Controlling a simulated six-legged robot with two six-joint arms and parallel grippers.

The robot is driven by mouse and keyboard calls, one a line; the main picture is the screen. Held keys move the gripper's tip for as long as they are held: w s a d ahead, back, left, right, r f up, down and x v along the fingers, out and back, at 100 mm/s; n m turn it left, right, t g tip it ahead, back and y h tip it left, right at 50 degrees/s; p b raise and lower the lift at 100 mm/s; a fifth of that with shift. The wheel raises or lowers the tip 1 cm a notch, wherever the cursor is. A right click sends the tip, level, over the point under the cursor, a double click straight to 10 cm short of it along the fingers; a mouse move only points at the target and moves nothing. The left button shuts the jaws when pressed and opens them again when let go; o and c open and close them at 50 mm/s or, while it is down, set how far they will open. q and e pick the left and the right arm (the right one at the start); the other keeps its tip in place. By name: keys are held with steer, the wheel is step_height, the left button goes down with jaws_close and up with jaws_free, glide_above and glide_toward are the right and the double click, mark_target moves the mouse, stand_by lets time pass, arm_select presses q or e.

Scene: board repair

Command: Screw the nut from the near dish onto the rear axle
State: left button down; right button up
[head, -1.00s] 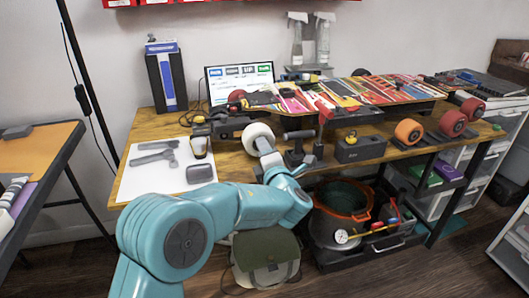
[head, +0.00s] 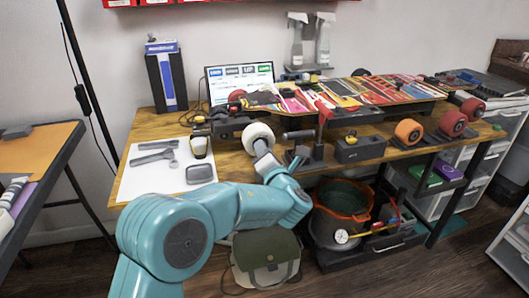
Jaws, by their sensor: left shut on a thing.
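My left gripper (head: 262,148) is at the front of the wooden bench, at the end of my teal arm. It is shut on a white wheel (head: 258,133), which it holds above the bench top; its fingertips are partly hidden by the wheel. The skateboard (head: 350,92), with a bright red and yellow graphic, lies along the back of the bench, to the right of the gripper. I cannot make out the nut, the near dish or the rear axle at this size. My right gripper is not in view.
A dark fixture (head: 306,157) with an upright red lever (head: 321,112) stands right of the wheel. A grey box (head: 360,149) and an orange wheel (head: 408,131) are farther right. A white mat (head: 138,181) with tools lies left. A pot (head: 340,218) sits below.

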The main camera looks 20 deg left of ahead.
arm_select(q)
steer(key=m, duration=0.4)
steer(key=shift+m, duration=0.9)
steer(key=m, duration=0.4)
steer(key=c, duration=1.3)
jaws_free()
steer(key=shift+m, duration=0.5)
steer(key=o, duration=0.5)
steer(key=shift+c, duration=1.3)
